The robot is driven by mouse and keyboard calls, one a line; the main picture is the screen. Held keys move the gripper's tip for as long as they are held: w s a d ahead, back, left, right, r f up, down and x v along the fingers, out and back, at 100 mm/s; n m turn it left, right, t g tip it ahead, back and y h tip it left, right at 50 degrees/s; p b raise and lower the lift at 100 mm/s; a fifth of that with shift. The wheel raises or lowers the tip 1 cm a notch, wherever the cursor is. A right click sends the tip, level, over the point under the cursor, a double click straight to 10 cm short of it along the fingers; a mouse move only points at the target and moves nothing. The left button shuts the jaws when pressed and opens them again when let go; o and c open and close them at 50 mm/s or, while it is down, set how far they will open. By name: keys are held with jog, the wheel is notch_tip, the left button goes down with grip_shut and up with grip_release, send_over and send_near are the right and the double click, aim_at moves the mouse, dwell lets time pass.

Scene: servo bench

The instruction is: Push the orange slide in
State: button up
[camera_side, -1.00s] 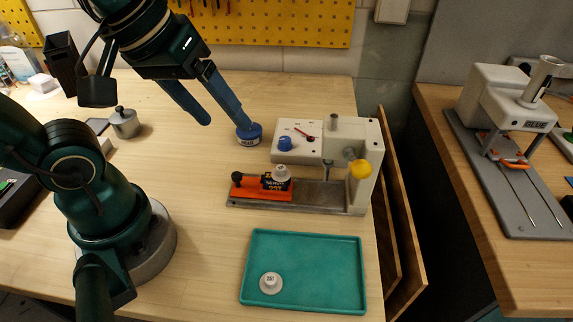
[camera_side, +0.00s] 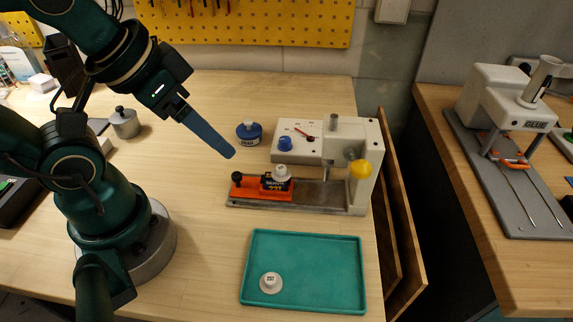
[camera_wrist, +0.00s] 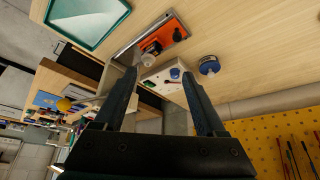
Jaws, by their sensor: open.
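The orange slide (camera_side: 250,190) sits at the left end of the metal rail of a white bench machine (camera_side: 364,140). It has a black knob (camera_side: 238,177) at its left end and carries a dark labelled block with a white-capped top (camera_side: 281,174). The orange slide also shows in the wrist view (camera_wrist: 152,40), toward the top. My gripper (camera_side: 232,155) hangs in the air above and left of the slide, touching nothing. In the wrist view its two fingers (camera_wrist: 161,78) stand apart with nothing between them.
A blue-lidded round tin (camera_side: 249,131) stands left of the machine, close to my gripper. The machine has a blue knob and a yellow ball handle (camera_side: 361,169). A teal tray (camera_side: 318,308) with a white cap (camera_side: 270,284) lies in front. The table left of the slide is bare.

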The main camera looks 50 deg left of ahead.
jog(key=shift+c, duration=0.3)
jog(key=shift+c, duration=1.2)
jog(key=n+g, duration=0.5)
jog(key=n, duration=1.3)
send_over(237, 174)
notch_tip(237, 174, down, 6)
jog(key=shift+w+d+f, duration=0.1)
jog(key=shift+f, duration=0.1)
jog(key=shift+f+g, duration=0.3)
jog(key=shift+f, duration=2.8)
grip_shut()
